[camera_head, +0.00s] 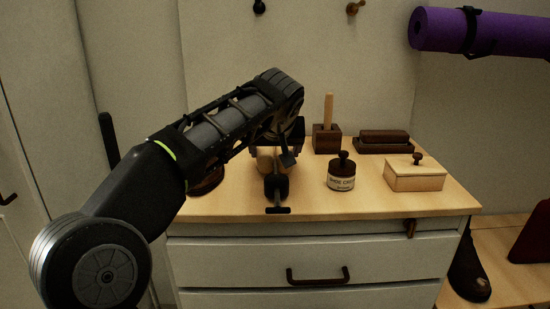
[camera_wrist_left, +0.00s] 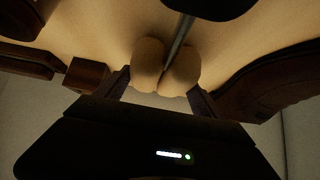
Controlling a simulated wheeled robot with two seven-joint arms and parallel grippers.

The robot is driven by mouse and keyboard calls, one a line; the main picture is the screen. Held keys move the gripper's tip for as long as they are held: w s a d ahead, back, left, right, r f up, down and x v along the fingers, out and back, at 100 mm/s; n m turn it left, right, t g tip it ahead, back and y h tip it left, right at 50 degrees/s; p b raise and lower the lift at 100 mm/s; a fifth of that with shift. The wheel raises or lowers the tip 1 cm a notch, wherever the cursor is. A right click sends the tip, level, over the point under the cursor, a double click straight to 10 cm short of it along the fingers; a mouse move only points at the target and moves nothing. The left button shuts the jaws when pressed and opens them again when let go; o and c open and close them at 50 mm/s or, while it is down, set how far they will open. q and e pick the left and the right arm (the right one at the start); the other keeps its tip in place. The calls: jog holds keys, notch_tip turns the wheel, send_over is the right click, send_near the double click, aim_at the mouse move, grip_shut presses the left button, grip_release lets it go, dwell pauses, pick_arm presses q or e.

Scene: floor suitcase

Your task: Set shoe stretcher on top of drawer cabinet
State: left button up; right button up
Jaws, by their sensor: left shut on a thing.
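The shoe stretcher has a split pale wooden toe (camera_wrist_left: 165,70) on a metal rod, with a black part and a black T-shaped handle (camera_head: 278,210) towards me. My left gripper (camera_head: 280,150) is shut on the wooden toe. In the left wrist view its fingers (camera_wrist_left: 160,95) stand on both sides of the toe. The stretcher is over the front middle of the drawer cabinet's pale wooden top (camera_head: 310,199), handle near the front edge. I cannot tell whether it touches the top. My forearm hides part of the cabinet. My right gripper is not in view.
On the top stand a dark block with a peg (camera_head: 327,138), a dark brush (camera_head: 384,143), a shoe cream jar (camera_head: 341,176) and a light box (camera_head: 415,177). A dark brown object (camera_head: 207,181) is partly behind my arm. A purple roll (camera_head: 490,33) hangs at upper right.

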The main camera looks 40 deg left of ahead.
aim_at(276, 170)
pick_arm(q)
jog(key=shift+f, duration=0.3)
jog(key=shift+f, duration=0.1)
jog(key=o, duration=2)
jog(key=shift+o, duration=0.2)
jog(key=p+v, duration=0.3)
jog(key=v, duration=0.8)
jog(key=shift+w, duration=0.1)
jog(key=shift+s+d+r, duration=0.25)
jog(key=shift+s+r, duration=0.15)
